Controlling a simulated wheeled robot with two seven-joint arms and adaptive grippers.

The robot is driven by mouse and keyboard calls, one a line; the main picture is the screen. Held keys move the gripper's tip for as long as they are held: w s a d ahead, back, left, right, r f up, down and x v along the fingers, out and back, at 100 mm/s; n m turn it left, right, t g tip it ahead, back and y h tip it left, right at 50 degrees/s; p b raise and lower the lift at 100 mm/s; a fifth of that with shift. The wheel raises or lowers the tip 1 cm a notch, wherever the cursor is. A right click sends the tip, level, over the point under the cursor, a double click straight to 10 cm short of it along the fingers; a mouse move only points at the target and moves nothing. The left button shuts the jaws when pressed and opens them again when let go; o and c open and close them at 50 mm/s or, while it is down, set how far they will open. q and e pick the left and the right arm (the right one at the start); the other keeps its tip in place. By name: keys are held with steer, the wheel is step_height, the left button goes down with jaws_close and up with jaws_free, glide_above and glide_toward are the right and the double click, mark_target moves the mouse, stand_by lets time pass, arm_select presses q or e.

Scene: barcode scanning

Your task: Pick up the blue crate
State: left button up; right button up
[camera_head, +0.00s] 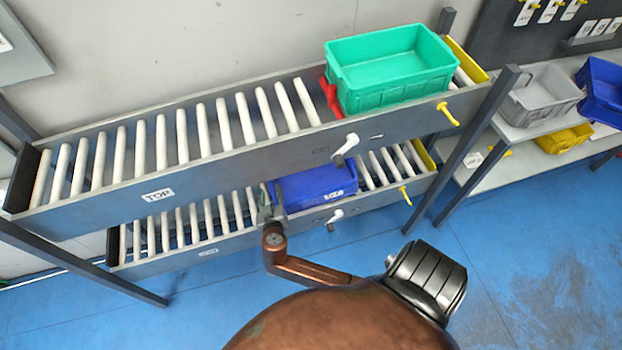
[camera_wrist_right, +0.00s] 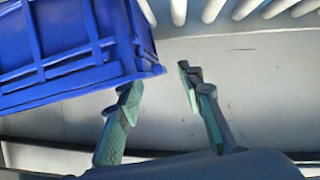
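A blue crate (camera_head: 318,187) sits on the rollers of the lower rack, partly hidden by the rack's upper level. My right gripper (camera_head: 270,204) is at the crate's left end. In the right wrist view, the crate (camera_wrist_right: 68,50) fills the upper left. The fingers of my right gripper (camera_wrist_right: 159,80) are apart with nothing between them. One finger is close beside the crate's lower corner; I cannot tell whether they touch. My left gripper is not in view.
A green crate (camera_head: 388,72) stands on the upper rack (camera_head: 160,190), by a red stop (camera_head: 331,97). A grey crate (camera_head: 538,92), a yellow bin (camera_head: 563,139) and another blue crate (camera_head: 603,92) are on shelves at right. The lower rack's left rollers are clear.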

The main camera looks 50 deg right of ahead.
mark_target(271, 187)
steer(key=b+x, duration=0.1)
steer(key=x, duration=0.4)
steer(key=shift+d, duration=0.2)
jaws_close()
steer(key=shift+r, duration=0.1)
stand_by(0.5)
